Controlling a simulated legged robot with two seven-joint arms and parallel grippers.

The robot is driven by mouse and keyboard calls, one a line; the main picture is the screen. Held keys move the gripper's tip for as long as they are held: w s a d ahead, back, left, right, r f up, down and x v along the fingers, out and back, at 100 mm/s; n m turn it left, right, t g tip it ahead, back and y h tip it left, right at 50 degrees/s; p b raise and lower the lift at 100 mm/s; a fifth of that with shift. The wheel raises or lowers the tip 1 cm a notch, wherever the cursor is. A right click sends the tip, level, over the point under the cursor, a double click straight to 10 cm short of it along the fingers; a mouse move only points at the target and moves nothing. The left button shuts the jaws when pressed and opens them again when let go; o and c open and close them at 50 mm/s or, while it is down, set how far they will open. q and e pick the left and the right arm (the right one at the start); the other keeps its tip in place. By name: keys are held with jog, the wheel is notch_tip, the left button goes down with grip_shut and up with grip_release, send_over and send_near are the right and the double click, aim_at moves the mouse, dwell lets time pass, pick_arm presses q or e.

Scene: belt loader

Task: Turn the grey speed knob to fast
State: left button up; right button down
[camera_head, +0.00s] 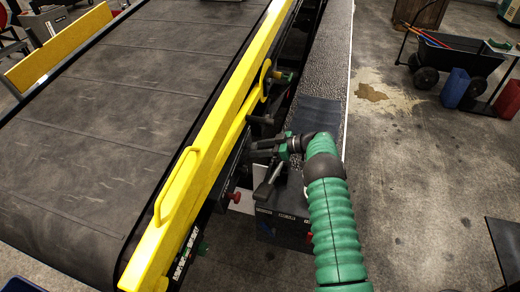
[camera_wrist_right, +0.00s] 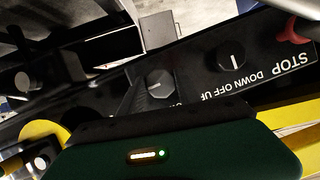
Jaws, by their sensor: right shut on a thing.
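In the right wrist view, a dark grey round knob (camera_wrist_right: 157,84) with a white pointer line sits on the black control panel (camera_wrist_right: 205,80). The pointer lies nearly sideways in the picture. In the head view, my right gripper (camera_head: 253,150) reaches from the right to the panel on the loader's side. It is shut on the knob. The knob itself is hidden in the head view. My left gripper is not in view.
Beside the knob is another knob (camera_wrist_right: 237,62) marked DOWN OFF UP, then a red stop button (camera_wrist_right: 296,32), also seen in the head view (camera_head: 236,197). A yellow rail (camera_head: 205,145) edges the wide belt (camera_head: 130,100). Open floor (camera_head: 420,170) lies to the right.

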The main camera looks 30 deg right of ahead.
jog(key=shift+w+a+r, duration=0.1)
jog(key=shift+w+r, duration=0.1)
jog(key=shift+r, duration=0.15)
jog(key=c, duration=1.3)
grip_release()
jog(key=o, duration=0.4)
jog(key=shift+w+f, duration=0.1)
jog(key=shift+f, duration=0.05)
jog(key=shift+o, duration=0.2)
jog(key=shift+f, duration=0.1)
jog(key=shift+s, duration=0.2)
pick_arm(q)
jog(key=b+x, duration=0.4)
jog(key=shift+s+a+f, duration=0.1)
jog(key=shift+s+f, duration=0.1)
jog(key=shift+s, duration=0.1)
pick_arm(e)
jog(key=v, duration=1.6)
jog(key=shift+d, duration=0.3)
